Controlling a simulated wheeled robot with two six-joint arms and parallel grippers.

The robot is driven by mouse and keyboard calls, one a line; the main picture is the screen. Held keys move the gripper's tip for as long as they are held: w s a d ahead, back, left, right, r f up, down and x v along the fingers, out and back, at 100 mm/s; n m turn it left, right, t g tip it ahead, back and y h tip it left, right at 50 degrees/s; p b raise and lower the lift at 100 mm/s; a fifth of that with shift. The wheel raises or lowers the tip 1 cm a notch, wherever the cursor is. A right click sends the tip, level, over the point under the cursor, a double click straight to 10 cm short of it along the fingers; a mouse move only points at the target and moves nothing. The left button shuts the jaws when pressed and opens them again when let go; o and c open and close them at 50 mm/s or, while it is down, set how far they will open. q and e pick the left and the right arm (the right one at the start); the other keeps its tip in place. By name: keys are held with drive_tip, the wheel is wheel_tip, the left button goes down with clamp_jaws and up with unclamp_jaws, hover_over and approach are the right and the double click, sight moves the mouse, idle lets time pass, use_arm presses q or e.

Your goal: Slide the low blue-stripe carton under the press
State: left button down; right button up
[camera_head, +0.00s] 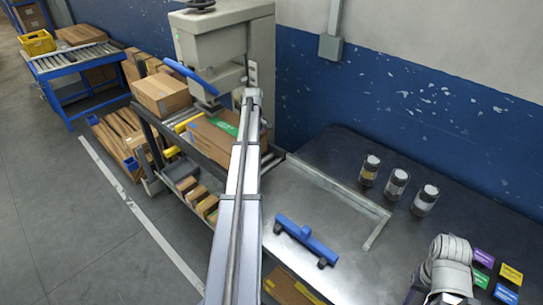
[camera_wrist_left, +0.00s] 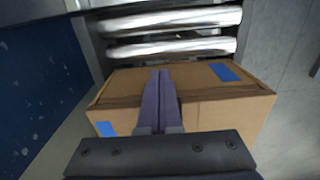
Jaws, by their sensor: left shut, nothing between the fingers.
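The left wrist view shows a low brown carton (camera_wrist_left: 205,112) with blue stripes at two of its corners. My left gripper (camera_wrist_left: 160,75) is shut and empty, its fingers over or against the carton; I cannot tell whether they touch. In the head view my left arm reaches to the press (camera_head: 225,45), a grey machine with a blue handle, and its fingers are hidden. A carton with a green label (camera_head: 205,140) is partly behind that arm; I cannot match it surely to the wrist view. My right arm shows at lower right; its fingers cannot be made out.
Metal rollers (camera_wrist_left: 170,32) lie beyond the carton. Another carton (camera_head: 160,93) stands left of the press. A blue-handled tool (camera_head: 305,240) lies on the steel bench (camera_head: 290,205). Several jars (camera_head: 397,182) and coloured labels stand right. Small boxes sit on the lower shelf.

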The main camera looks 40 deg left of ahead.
sight(236, 129)
use_arm(q)
drive_tip(key=a, duration=1.1)
drive_tip(key=shift+w, duration=0.1)
drive_tip(key=shift+a+r, duration=0.15)
drive_tip(key=shift+a, duration=0.3)
use_arm(e)
drive_tip(key=shift+d, duration=0.2)
use_arm(q)
drive_tip(key=shift+s+d, duration=0.2)
drive_tip(key=shift+d, duration=0.2)
drive_tip(key=d, duration=0.4)
drive_tip(key=shift+s, duration=0.1)
use_arm(e)
drive_tip(key=shift+w+r, duration=0.25)
drive_tip(key=shift+w, duration=0.1)
use_arm(q)
wheel_tip(236, 129, up, 10)
drive_tip(key=p, duration=1)
drive_tip(key=shift+d, duration=0.1)
use_arm(e)
wheel_tip(236, 129, up, 10)
drive_tip(key=shift+d, duration=0.15)
